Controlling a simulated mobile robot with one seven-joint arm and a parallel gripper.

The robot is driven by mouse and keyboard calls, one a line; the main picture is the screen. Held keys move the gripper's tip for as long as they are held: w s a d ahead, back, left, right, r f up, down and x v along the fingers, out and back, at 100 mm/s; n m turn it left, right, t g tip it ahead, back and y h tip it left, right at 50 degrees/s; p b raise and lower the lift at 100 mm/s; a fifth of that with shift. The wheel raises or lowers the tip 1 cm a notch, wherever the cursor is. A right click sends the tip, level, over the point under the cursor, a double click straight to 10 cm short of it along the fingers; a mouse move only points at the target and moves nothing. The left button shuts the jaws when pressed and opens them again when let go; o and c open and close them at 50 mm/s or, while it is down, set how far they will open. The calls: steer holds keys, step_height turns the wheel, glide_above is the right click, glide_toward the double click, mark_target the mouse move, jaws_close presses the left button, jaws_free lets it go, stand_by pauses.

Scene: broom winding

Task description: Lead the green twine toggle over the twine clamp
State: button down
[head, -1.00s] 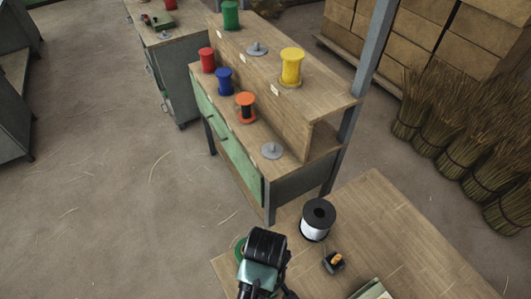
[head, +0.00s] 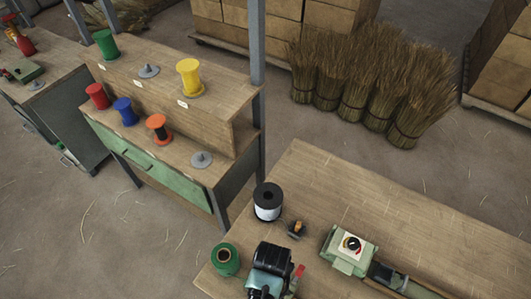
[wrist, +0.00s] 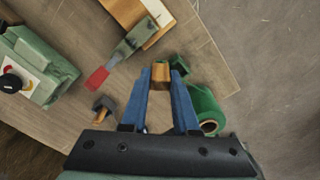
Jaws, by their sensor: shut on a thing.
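My gripper (wrist: 161,84) has its blue fingers shut on a small orange-brown toggle (wrist: 160,73) in the wrist view. A small green piece (wrist: 180,65) shows just beyond the right fingertip; I cannot tell whether it joins the toggle. The green twine spool (wrist: 207,108) is right of the fingers, and in the head view (head: 225,260) it stands left of my gripper. A grey-green bar with a red handle (wrist: 97,78), apparently the twine clamp, lies up and left of the fingertips. The red handle also shows in the head view (head: 299,271). My wrist hides the fingertips there.
A green box with a dial (head: 350,248), a dark block with an orange top (head: 297,229) and a black-and-white spool (head: 268,201) stand on the workbench (head: 330,180). A shelf unit with coloured spools (head: 160,115) is at the left. The bench's far part is clear.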

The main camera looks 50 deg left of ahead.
steer(key=w+d, duration=0.4)
steer(key=d, duration=0.9)
steer(key=shift+d, duration=0.2)
